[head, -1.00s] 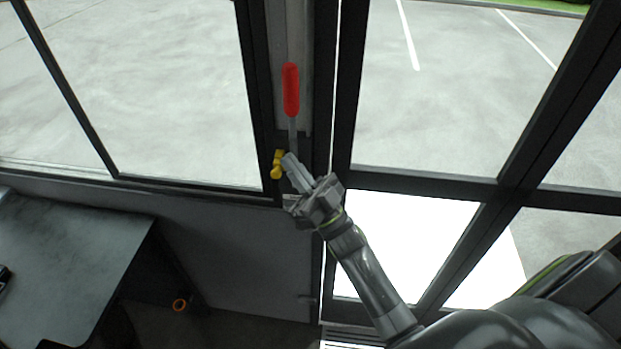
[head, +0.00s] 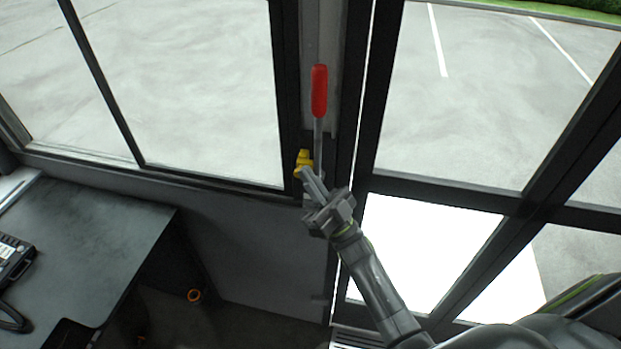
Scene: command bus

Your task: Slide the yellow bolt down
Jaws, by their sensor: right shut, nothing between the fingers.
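The yellow bolt (head: 304,158) is a small yellow piece on the dark post between the window and the door, just below a lever with a red handle (head: 319,90). My right gripper (head: 307,175) comes up from the lower right. Its fingers are shut and empty, with the tips at the lower part of the bolt, partly covering it. I cannot tell whether they touch it. My left gripper is not in view.
The grey lever shaft stands upright right above my right gripper. A glazed door (head: 514,205) is on the right. A dark desk (head: 90,245) with a phone (head: 14,257) is at the lower left. An orange ring (head: 194,295) shows low beside it.

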